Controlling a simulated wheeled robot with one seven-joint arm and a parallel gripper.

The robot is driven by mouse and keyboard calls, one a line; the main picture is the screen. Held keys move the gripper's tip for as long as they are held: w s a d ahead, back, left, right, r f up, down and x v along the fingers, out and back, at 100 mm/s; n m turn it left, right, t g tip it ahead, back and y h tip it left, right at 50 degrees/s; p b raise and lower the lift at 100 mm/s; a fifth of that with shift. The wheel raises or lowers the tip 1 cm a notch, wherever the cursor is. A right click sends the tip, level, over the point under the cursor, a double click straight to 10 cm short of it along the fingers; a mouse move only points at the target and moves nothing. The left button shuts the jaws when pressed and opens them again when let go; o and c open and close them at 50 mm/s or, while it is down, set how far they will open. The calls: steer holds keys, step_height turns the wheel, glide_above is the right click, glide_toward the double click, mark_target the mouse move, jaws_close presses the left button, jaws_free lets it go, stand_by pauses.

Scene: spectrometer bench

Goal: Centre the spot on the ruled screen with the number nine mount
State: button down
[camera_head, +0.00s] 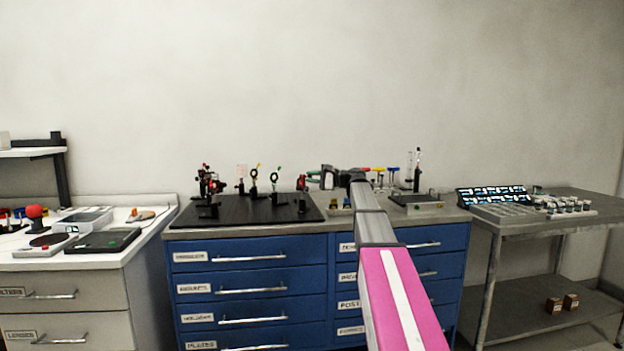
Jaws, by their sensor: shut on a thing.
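My gripper (311,179) is at the right edge of the black optical board (241,212), reaching left from the end of my arm. It is shut on a small red part (301,183), too small to identify. Small mounts stand on the board: a dark one with red parts (205,184) at the left, one with a yellow tip (254,178) and one with a green tip (275,180). A pale upright plate (241,173) may be the ruled screen. I cannot read a number nine on any mount, and I cannot make out a spot.
The blue drawer cabinet (250,277) carries the board. A grey cart (520,222) stands at the far right with a dark panel (492,195). A white bench (150,240) is at the left.

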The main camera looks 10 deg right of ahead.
steer(key=n, duration=0.6)
steer(key=shift+n, duration=0.4)
stand_by(0.4)
steer(key=c, duration=1.1)
jaws_free()
steer(key=shift+o, duration=0.2)
steer(key=v, duration=1.1)
